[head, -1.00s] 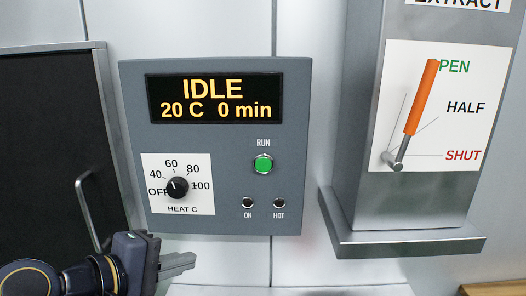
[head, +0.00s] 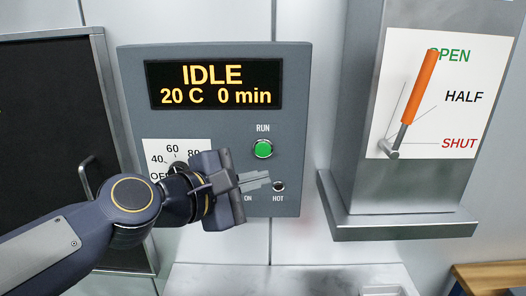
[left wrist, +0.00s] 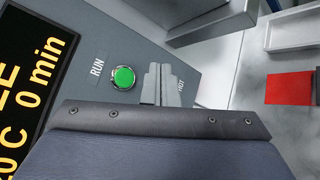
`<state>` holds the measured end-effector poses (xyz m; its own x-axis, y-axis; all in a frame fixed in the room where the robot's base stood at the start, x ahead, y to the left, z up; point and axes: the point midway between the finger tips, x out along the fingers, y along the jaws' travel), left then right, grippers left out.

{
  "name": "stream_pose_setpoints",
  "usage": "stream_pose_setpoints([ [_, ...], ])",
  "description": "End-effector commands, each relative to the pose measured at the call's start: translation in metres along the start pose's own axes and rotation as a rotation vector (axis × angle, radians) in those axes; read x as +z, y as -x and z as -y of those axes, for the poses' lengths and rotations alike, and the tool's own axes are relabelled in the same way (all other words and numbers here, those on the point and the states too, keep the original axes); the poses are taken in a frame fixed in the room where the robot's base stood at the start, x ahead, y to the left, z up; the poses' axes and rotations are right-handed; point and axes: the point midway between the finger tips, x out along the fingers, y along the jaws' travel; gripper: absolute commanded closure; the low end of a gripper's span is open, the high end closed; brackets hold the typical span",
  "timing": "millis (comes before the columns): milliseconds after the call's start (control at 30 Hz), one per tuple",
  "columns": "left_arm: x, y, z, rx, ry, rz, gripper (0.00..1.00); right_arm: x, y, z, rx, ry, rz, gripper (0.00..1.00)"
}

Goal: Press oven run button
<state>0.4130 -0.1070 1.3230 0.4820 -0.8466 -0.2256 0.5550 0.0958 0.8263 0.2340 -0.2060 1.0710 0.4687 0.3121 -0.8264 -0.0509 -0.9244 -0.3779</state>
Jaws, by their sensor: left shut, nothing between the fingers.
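The green RUN button (head: 263,149) is on the grey oven control panel (head: 222,130), below a display (head: 214,84) that reads IDLE, 20 C, 0 min. My left gripper (head: 268,182) is shut and empty. In the head view its fingertips are below the button, close to the HOT lamp (head: 279,186), and apart from the button. In the left wrist view the button (left wrist: 123,77) is left of the shut fingers (left wrist: 160,85). The gripper and arm hide most of the heat dial and the ON lamp. My right gripper is not in view.
The dark oven door (head: 45,125) with its handle (head: 87,178) is at the left. A grey extract box (head: 360,120) with an orange lever (head: 420,88), pointing at OPEN, juts out at the right. A red patch (left wrist: 290,88) lies at the right in the wrist view.

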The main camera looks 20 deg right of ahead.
Motion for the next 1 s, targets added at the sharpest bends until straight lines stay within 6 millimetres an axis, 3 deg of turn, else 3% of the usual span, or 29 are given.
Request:
stream_pose_setpoints([
  [500,-0.034,-0.046,-0.034,-0.001,-0.001,-0.001,1.0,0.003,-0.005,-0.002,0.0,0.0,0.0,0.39],
  [1000,-0.038,-0.052,-0.038,-0.001,-0.001,0.0,1.0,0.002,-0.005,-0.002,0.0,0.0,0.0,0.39],
])
